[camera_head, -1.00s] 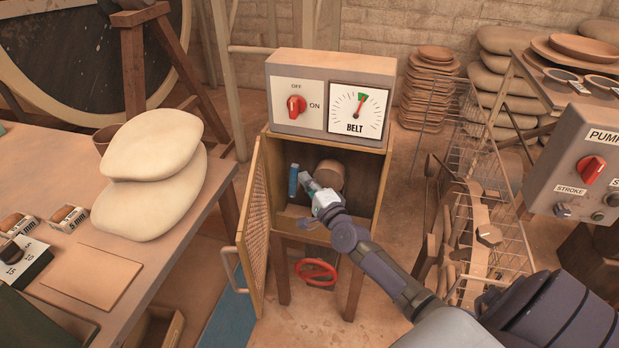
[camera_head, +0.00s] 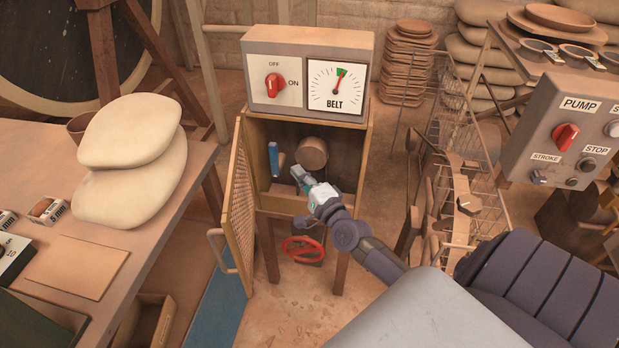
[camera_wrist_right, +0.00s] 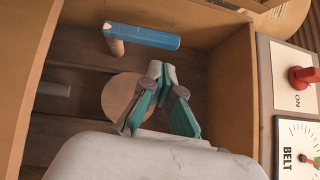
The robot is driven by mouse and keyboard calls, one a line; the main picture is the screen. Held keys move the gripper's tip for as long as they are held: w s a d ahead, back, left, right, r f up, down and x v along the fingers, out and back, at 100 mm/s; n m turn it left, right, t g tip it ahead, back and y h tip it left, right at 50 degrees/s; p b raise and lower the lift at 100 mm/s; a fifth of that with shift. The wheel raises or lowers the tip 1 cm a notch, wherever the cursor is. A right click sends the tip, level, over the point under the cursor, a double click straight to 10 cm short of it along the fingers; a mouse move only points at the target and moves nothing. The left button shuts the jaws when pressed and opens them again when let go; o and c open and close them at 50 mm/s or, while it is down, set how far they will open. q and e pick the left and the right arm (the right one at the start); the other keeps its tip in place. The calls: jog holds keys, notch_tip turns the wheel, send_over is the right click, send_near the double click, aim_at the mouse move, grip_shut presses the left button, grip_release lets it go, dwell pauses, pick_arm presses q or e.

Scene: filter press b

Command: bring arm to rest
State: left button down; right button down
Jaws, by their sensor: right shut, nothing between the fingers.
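My right gripper (camera_head: 299,174) is at the open front of the wooden belt cabinet (camera_head: 365,130), its fingers shut and empty. In the right wrist view its fingertips (camera_wrist_right: 162,68) meet in front of a round wooden roller (camera_wrist_right: 122,95). The roller (camera_head: 313,152) is inside the cabinet, above and right of the fingertips in the head view. A blue handle (camera_head: 274,159) is inside at the left; it also shows in the right wrist view (camera_wrist_right: 150,37), apart from the fingers. The mesh door (camera_head: 239,205) stands open to the left. My left gripper is not in view.
A red handwheel (camera_head: 303,249) is below the cabinet. A wire rack (camera_head: 470,200) and the pump box (camera_head: 570,130) stand right of my arm. A table (camera_head: 190,190) with pale sacks (camera_head: 130,160) is at left. Some floor (camera_head: 300,310) is clear in front.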

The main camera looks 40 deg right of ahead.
jog(key=s, duration=0.5)
jog(key=shift+a+f, duration=0.15)
jog(key=shift+f, duration=0.05)
jog(key=shift+a, duration=0.1)
